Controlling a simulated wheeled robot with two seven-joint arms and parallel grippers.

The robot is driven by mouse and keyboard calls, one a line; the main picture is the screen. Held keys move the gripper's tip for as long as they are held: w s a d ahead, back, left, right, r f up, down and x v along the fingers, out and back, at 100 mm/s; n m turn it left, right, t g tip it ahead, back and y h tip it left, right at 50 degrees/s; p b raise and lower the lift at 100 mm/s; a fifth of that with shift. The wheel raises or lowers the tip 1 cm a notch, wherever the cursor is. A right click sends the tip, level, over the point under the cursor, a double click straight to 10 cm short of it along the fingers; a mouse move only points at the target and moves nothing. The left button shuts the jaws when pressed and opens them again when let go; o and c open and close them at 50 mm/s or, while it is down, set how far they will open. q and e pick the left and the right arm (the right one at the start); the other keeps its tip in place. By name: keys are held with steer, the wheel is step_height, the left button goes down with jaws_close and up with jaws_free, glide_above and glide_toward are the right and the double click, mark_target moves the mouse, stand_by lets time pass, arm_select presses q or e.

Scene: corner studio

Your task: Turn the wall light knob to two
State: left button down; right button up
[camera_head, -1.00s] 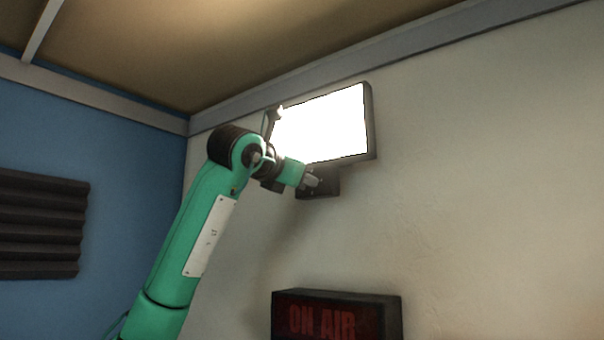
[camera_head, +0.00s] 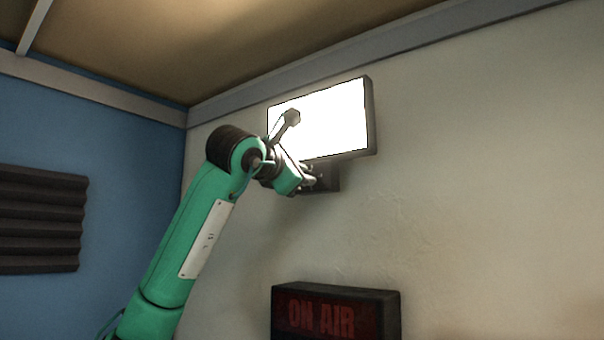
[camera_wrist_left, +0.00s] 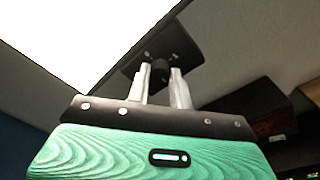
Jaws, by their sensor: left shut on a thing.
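The wall light (camera_head: 330,122) is a bright white panel in a dark frame, high on the pale wall. A dark control plate (camera_head: 330,180) sits just below it. In the left wrist view a round dark knob (camera_wrist_left: 160,72) stands on this plate (camera_wrist_left: 186,50), with small pale marks around it. My left gripper (camera_head: 310,180) reaches the plate from the left. In the left wrist view its two grey fingers (camera_wrist_left: 160,80) are shut on the knob, one on each side. Which mark the knob points to is too small to tell. My right gripper is not in view.
A dark "ON AIR" sign box (camera_head: 336,314) is mounted lower on the same wall. Dark ridged foam panels (camera_head: 40,220) hang on the blue wall at left. The wall right of the light is clear.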

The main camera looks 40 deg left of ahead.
arm_select(q)
steer(key=shift+w+f, duration=0.1)
steer(key=shift+f, duration=0.05)
steer(key=c, duration=1.3)
jaws_free()
steer(key=shift+o, duration=0.2)
steer(key=s+d+b, duration=0.2)
steer(key=s+b, duration=0.4)
steer(key=s, duration=0.7)
steer(key=shift+s+d, duration=0.25)
steer(key=shift+s, duration=0.05)
